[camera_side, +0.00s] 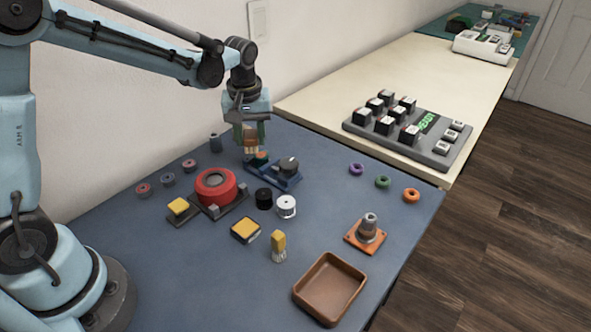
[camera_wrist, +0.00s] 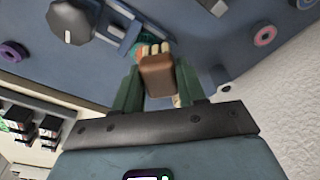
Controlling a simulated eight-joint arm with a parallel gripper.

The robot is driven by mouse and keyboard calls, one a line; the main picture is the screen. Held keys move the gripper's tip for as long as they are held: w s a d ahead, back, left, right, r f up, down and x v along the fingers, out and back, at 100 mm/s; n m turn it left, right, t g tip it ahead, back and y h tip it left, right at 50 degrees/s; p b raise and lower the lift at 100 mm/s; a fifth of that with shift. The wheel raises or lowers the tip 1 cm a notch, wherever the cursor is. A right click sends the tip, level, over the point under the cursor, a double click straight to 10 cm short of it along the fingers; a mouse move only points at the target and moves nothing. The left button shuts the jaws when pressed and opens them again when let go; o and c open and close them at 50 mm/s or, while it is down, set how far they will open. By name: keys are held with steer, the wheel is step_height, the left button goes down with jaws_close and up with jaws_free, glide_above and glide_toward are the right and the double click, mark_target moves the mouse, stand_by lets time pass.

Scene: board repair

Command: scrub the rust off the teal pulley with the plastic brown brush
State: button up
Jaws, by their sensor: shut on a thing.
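My gripper (camera_side: 251,140) is shut on the brown brush (camera_side: 250,145), bristles down, above the far part of the blue mat. In the wrist view the brush (camera_wrist: 158,76) sits between my green fingers, with its pale bristles showing beyond the brown block. The teal pulley (camera_wrist: 147,44) shows just past the bristles, mostly hidden by the brush. In the side view the bristles are at a reddish and teal round part (camera_side: 261,157) on the blue fixture (camera_side: 275,177). I cannot tell for sure whether the bristles touch it.
A dark knob (camera_side: 288,165) stands on the same fixture, close to the right of my gripper. A red round part (camera_side: 215,186), black and white spools, a yellow-topped brush (camera_side: 278,246) and a brown tray (camera_side: 329,289) are nearer. The wall is close behind.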

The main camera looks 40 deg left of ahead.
mark_target(260, 153)
steer(key=shift+f, duration=1.25)
steer(key=shift+w+d, duration=0.6)
steer(key=shift+c, duration=0.4)
steer(key=shift+w+d, duration=0.8)
steer(key=shift+s+a, duration=1.3)
steer(key=shift+s+a+r, duration=0.15)
steer(key=shift+r, duration=4.05)
